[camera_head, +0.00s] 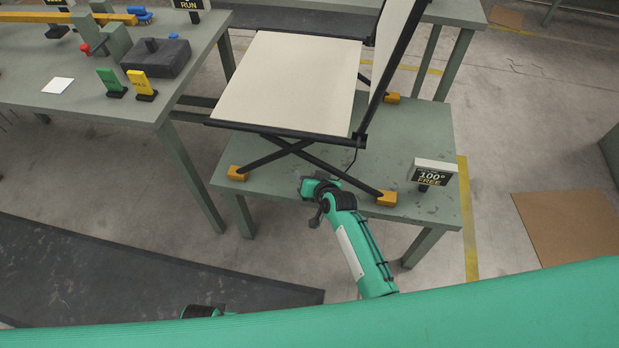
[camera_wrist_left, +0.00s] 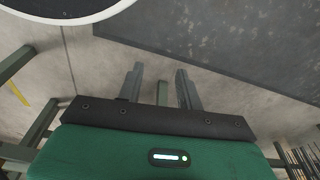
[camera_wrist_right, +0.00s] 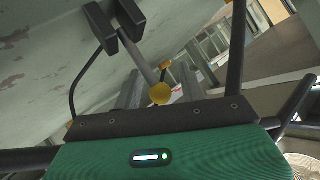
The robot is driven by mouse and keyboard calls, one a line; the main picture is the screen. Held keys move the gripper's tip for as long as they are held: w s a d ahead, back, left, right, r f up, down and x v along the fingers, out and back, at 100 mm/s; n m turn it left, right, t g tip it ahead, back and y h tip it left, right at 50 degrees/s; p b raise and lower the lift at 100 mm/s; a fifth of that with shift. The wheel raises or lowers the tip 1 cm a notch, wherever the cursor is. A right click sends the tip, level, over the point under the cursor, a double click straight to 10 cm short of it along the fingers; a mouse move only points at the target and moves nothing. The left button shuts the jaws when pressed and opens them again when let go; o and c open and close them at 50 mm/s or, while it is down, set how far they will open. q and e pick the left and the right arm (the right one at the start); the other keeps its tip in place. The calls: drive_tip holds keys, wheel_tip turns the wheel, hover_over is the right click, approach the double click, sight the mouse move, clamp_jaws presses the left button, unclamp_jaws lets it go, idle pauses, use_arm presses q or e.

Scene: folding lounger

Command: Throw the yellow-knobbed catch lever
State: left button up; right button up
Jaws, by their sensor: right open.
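The folding lounger has a cream seat (camera_head: 285,85) and a raised back panel (camera_head: 388,45) on black crossed legs. In the right wrist view, the catch lever is a grey rod with a yellow knob (camera_wrist_right: 160,93), rising to a dark bracket (camera_wrist_right: 116,27). My right gripper (camera_wrist_right: 160,80) is open, and the knob shows between its fingers in that view; I cannot tell whether they touch it. In the head view my right arm reaches the lounger's front edge, low by the legs; the lever is hidden there. My left gripper (camera_wrist_left: 158,70) is open and empty, over the floor.
The lounger stands on a green table (camera_head: 415,150) with orange foot blocks (camera_head: 387,198). A sign reading "100° FREE" (camera_head: 433,174) stands at its right. A left bench (camera_head: 110,100) holds green and yellow tabs and a dark block (camera_head: 157,58). A dark mat (camera_head: 130,270) lies on the floor.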

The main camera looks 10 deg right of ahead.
drive_tip(key=shift+s+d+r, duration=0.15)
drive_tip(key=shift+s+r, duration=0.1)
drive_tip(key=shift+s, duration=0.15)
use_arm(q)
drive_tip(key=f, duration=0.1)
drive_tip(key=s+f+p, duration=0.1)
drive_tip(key=f, duration=0.3)
drive_tip(key=shift+s+a+f+p, duration=0.15)
drive_tip(key=shift+s+a+p, duration=0.25)
use_arm(e)
drive_tip(key=v, duration=1.2)
drive_tip(key=shift+s+r, duration=0.2)
drive_tip(key=shift+s, duration=0.1)
drive_tip(key=shift+d, duration=0.15)
